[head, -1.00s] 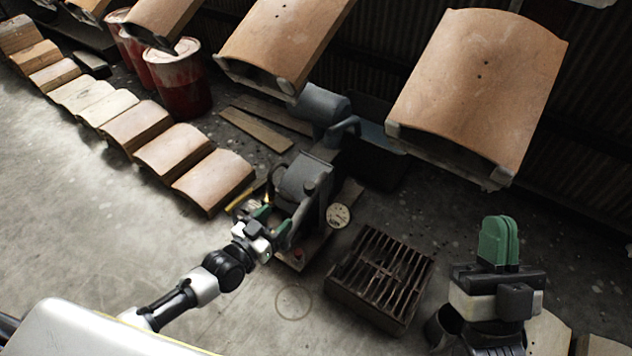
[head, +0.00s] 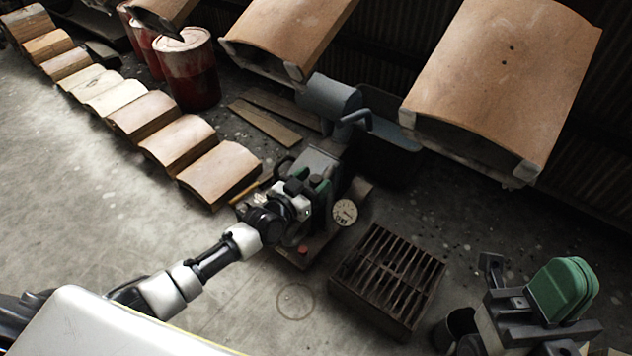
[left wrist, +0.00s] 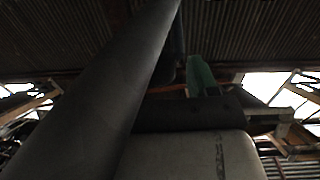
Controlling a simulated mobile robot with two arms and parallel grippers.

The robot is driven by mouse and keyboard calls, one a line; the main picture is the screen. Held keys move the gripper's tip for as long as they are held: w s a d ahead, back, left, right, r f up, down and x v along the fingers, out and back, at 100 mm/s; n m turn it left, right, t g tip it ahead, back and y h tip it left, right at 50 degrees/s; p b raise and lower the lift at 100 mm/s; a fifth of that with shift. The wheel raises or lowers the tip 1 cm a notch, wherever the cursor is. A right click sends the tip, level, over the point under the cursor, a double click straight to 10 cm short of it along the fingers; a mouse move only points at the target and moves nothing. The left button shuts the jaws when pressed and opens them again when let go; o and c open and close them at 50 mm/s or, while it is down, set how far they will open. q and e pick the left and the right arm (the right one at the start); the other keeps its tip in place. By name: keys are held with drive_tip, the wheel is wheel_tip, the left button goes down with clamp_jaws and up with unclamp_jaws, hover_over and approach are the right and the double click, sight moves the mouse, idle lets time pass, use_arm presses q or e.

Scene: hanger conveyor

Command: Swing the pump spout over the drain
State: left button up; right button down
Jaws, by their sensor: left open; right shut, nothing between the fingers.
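A grey pump-like machine (head: 318,160) with a round pale gauge (head: 344,212) stands at the middle of the head view. I cannot pick out its spout with certainty; my left arm hides part of the machine. The rusty slatted drain grate (head: 388,278) lies to its lower right, with nothing seen over it. My left gripper (head: 308,187), with green fingertips, is open at the machine. In the left wrist view a thick dark grey cylinder (left wrist: 105,95) crosses beside one green finger (left wrist: 201,75); contact is unclear. My right gripper (head: 562,289) is shut and empty, right of the grate.
Curved tan tiles (head: 505,85) hang above the floor at the back. A blue-grey drum with a bent pipe (head: 355,118) is behind the machine. Red drums (head: 188,70) stand back left. A row of tiles (head: 220,172) lies left. The floor at lower left is clear.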

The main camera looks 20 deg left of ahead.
use_arm(q)
drive_tip(key=shift+w+d, duration=0.25)
drive_tip(key=shift+w, duration=0.3)
clamp_jaws()
